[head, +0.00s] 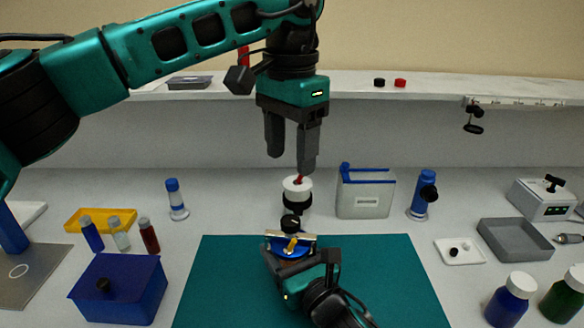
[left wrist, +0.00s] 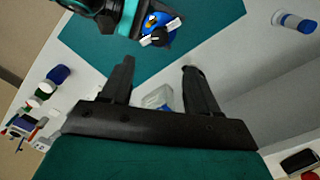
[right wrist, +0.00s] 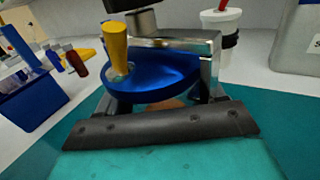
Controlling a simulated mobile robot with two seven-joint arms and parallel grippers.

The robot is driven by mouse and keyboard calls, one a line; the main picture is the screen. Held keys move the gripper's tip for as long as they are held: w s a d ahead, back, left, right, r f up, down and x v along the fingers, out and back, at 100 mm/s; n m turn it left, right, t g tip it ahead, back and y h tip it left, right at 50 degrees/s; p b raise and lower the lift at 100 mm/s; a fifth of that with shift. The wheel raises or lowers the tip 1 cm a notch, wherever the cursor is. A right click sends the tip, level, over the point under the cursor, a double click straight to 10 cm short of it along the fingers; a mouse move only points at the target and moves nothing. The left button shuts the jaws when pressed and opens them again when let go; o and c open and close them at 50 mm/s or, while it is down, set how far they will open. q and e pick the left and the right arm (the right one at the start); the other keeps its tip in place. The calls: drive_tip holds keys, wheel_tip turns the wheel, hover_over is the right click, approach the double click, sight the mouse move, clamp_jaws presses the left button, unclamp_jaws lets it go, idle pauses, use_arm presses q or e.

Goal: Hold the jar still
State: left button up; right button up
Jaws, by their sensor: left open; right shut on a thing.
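A round piece with a blue top (head: 291,252), a yellow post and a black knob sits low in the middle of the head view; I take it as the jar. My right gripper (head: 289,262) is shut around it over the green mat (head: 375,270). In the right wrist view its blue disc (right wrist: 150,82) lies between the fingers under a metal bracket, and little of its body shows. It also shows in the left wrist view (left wrist: 166,38). My left gripper (head: 291,163) is open and empty, pointing down above a white-capped container (head: 297,186) behind the jar.
A grey lidded box (head: 366,196) and a blue-topped bottle (head: 424,195) stand at back right. A blue box (head: 120,285), small vials and a yellow tray (head: 101,219) are at left. A grey tray (head: 517,240) is at right. The right half of the mat is clear.

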sight(292, 220)
drive_tip(key=shift+r, duration=0.1)
use_arm(q)
drive_tip(key=s+d+n+t+y, duration=0.2)
drive_tip(key=d+n+y, duration=0.25)
drive_tip(key=n, duration=1.95)
drive_tip(key=x, duration=0.8)
drive_tip(key=d+x, duration=0.1)
drive_tip(key=x, duration=0.3)
drive_tip(key=shift+s+f, duration=0.15)
drive_tip(key=shift+f, duration=0.4)
drive_tip(key=c, duration=1)
drive_tip(key=shift+c, duration=0.2)
